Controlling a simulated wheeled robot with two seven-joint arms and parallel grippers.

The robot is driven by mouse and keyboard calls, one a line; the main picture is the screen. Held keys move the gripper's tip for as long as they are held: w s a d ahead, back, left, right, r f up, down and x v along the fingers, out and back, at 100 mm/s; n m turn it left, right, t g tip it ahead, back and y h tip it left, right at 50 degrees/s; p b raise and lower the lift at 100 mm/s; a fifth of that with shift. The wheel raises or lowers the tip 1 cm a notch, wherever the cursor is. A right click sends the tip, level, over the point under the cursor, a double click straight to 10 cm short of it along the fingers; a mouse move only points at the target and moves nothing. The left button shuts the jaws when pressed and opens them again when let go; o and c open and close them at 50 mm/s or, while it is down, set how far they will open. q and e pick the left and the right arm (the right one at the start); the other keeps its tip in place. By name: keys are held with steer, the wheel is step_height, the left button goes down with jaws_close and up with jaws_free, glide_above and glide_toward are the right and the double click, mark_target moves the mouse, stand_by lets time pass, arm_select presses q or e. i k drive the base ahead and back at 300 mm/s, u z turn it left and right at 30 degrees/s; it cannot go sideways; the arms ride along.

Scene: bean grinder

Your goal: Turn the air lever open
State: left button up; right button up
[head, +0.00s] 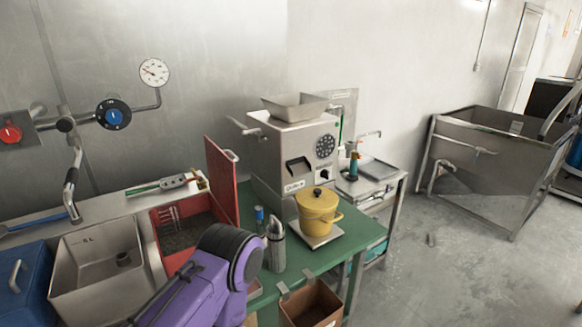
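A steel grinder (293,150) with a hopper on top stands on the green table. A grey lever-like handle (244,127) sticks out at its upper left, and a dark handle (298,165) is on its front. On the wall pipe at left are a red knob (10,133) and a blue-centred round knob (113,116). I cannot tell which part is the air lever. One of my purple arms (190,295) reaches up from the bottom, its dark round joint in front of the table's left part. No gripper fingers are visible on either side.
A yellow pot (318,209) stands in front of the grinder. A metal jug (275,246) is beside my arm. A red open-lidded box (223,180), a steel sink (97,262) and a pressure gauge (154,72) are at left.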

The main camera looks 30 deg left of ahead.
mark_target(190, 180)
steer(key=z, duration=1.2)
steer(key=k, duration=1.1)
steer(key=u, duration=1.35)
steer(key=i, duration=0.1)
steer(key=u, duration=0.2)
